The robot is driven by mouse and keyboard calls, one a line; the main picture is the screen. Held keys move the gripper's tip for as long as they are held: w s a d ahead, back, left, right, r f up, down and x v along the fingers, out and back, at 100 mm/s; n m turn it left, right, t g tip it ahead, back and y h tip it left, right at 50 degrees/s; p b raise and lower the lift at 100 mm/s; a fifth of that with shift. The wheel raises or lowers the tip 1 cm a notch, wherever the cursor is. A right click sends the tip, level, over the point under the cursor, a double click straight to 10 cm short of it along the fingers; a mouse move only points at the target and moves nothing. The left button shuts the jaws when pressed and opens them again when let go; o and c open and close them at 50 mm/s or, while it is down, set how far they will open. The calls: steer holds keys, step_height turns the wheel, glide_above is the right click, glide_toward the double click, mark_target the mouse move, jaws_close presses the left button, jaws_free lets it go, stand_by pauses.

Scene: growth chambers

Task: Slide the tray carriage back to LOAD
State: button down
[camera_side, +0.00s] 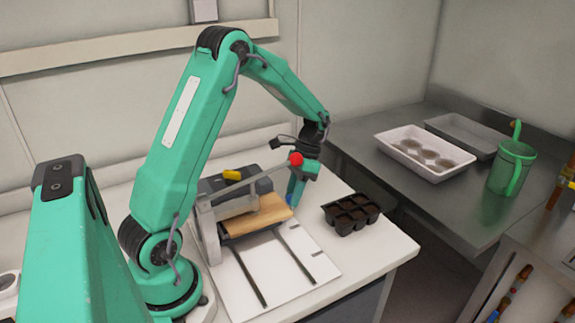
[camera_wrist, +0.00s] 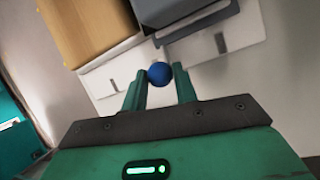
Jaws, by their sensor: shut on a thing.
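The tray carriage carries a wooden board (camera_side: 258,218) and stands at the back end of two dark rails (camera_side: 248,277) on a white base plate (camera_side: 290,285). It shows at the upper left in the wrist view (camera_wrist: 88,28). My gripper (camera_side: 297,192) is low at the right of the carriage, pointing down. In the wrist view, its fingers (camera_wrist: 160,88) are shut on a blue ball knob (camera_wrist: 159,72). The knob's link to the carriage is hidden. No LOAD lettering is readable.
A pale lever with a red knob (camera_side: 296,159) reaches over the carriage, close to my wrist. A dark unit with a yellow part (camera_side: 232,175) stands behind. A black cell tray (camera_side: 352,212) is at the right. The front of the rails is clear.

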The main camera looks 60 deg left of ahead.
steer(key=shift+d+r, duration=0.1)
steer(key=shift+d, duration=1.1)
steer(key=c, duration=1.1)
jaws_free()
steer(key=d+v, duration=0.1)
steer(key=v, duration=0.6)
steer(key=shift+w+a+r, duration=0.2)
steer(key=shift+a+r, duration=0.15)
steer(key=shift+a, duration=0.05)
